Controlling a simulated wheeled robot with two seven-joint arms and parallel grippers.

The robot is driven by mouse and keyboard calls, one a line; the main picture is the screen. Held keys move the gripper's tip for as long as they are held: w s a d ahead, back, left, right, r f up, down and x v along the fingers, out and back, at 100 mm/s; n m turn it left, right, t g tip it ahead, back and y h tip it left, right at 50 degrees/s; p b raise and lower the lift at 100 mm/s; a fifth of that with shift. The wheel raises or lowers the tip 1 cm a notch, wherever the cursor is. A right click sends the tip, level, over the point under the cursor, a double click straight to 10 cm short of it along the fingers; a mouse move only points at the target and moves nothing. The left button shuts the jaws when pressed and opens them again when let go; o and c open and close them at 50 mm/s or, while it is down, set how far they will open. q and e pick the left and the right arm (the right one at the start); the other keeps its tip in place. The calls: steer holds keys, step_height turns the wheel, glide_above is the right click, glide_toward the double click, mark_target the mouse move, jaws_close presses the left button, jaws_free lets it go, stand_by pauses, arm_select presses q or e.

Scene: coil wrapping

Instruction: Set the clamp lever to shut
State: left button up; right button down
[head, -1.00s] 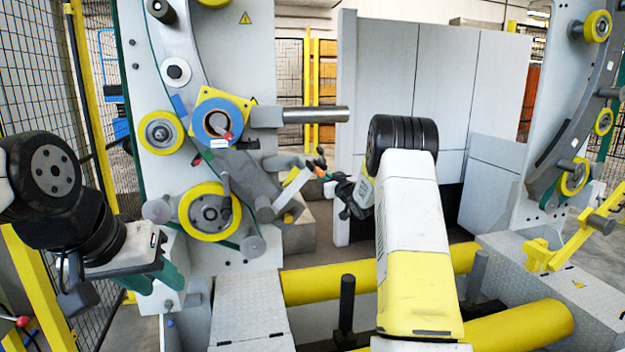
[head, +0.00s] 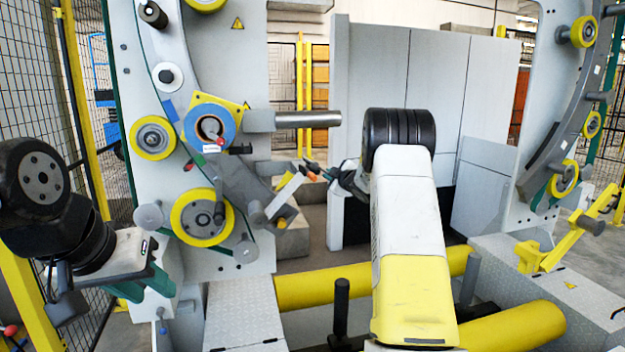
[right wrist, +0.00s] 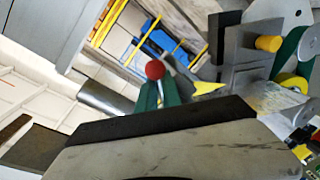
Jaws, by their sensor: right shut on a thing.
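The clamp lever shows in the right wrist view as a red ball knob (right wrist: 155,69) at the tips of my right gripper's green fingers (right wrist: 159,93). In the head view, my right gripper (head: 329,174) is at the machine's centre, beside a small orange-red tip (head: 312,177). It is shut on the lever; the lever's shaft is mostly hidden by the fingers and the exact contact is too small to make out. My left gripper (head: 145,284) hangs at the lower left, green fingers apart and empty, away from the lever.
A blue ring (head: 196,118) with a small red-knobbed handle sits on the left machine plate, with yellow rollers (head: 180,213) around it. A metal bar (head: 308,119) juts out above my right gripper. Yellow tubes (head: 325,286) run below. Grey panels (head: 372,60) stand behind.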

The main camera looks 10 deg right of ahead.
steer(key=n, duration=0.1)
steer(key=r+n+h, duration=0.1)
steer(key=n, duration=0.1)
steer(key=shift+d+r, duration=0.3)
steer(key=shift+d, duration=0.1)
steer(key=shift+d+r+n+h, duration=0.1)
steer(key=shift+r+n+h, duration=0.1)
steer(key=shift+r+n, duration=0.4)
steer(key=shift+d+r+n+h, duration=0.1)
steer(key=shift+r+n+h, duration=0.1)
steer(key=shift+n, duration=0.7)
steer(key=c, duration=1.5)
jaws_free()
steer(key=shift+r, duration=0.1)
steer(key=shift+s+d+r, duration=0.1)
steer(key=shift+s+r, duration=0.15)
steer(key=shift+s, duration=1.05)
steer(key=shift+s+r, duration=0.25)
steer(key=shift+s, duration=1)
steer(key=shift+s+d+r, duration=0.1)
steer(key=shift+s+r, duration=0.15)
steer(key=shift+s, duration=1.05)
steer(key=shift+r, duration=0.1)
